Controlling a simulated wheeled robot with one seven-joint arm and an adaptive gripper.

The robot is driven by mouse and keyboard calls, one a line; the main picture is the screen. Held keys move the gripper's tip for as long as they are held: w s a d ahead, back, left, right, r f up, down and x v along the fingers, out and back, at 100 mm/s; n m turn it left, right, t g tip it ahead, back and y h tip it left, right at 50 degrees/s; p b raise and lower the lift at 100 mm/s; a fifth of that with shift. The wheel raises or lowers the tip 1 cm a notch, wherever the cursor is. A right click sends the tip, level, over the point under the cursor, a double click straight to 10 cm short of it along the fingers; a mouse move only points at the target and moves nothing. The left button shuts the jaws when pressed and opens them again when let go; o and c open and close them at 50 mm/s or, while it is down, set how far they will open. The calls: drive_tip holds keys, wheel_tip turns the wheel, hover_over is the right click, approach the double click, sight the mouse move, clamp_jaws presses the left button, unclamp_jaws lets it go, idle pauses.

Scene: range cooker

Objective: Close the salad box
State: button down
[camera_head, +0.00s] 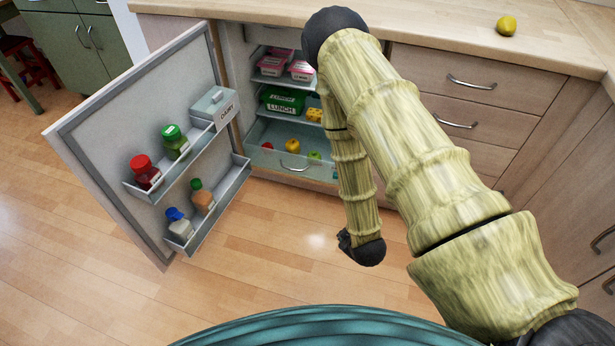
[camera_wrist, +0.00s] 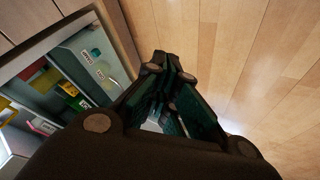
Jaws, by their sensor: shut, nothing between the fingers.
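The salad box (camera_head: 270,160) is the pale, see-through drawer with a curved handle at the bottom of the open fridge in the head view. Red, yellow and green produce shows in it. It seems to sit forward of the shelves above, but how far out is hard to tell. Its right part is hidden behind my arm. My gripper (camera_head: 362,250) hangs low in front of the fridge, over the floor, to the right of the salad box and apart from it. In the wrist view my gripper (camera_wrist: 170,72) is shut and empty, with the fridge interior at upper left.
The fridge door (camera_head: 120,115) stands wide open at left, with bottles and a dairy box (camera_head: 215,105) on its racks. Lunch boxes (camera_head: 284,101) sit on the shelves above. Wooden drawers (camera_head: 470,80) stand at right. A lemon (camera_head: 507,26) lies on the counter. The floor is clear.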

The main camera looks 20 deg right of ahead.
drive_tip(key=w+d+f+n+t+b, duration=0.1)
drive_tip(key=w+f+n+t+b, duration=0.2)
drive_tip(key=w+b, duration=0.35)
drive_tip(key=w+f+n+t+b, duration=0.25)
drive_tip(key=w+f+b, duration=0.2)
drive_tip(key=w, duration=0.35)
drive_tip(key=n+t+y+b, duration=0.45)
drive_tip(key=n+b, duration=0.35)
drive_tip(key=b, duration=0.9)
approach(302, 158)
drive_tip(key=a, duration=0.3)
drive_tip(key=shift+h, duration=0.25)
drive_tip(key=shift+w+d+b, duration=0.3)
drive_tip(key=shift+w+b, duration=0.05)
drive_tip(key=shift+w, duration=0.35)
drive_tip(key=shift+w+d+b, duration=0.3)
drive_tip(key=shift+w+b, duration=0.05)
drive_tip(key=shift+w, duration=0.4)
drive_tip(key=shift+w+d+b, duration=0.3)
drive_tip(key=shift+w+b, duration=0.05)
drive_tip(key=shift+w, duration=0.35)
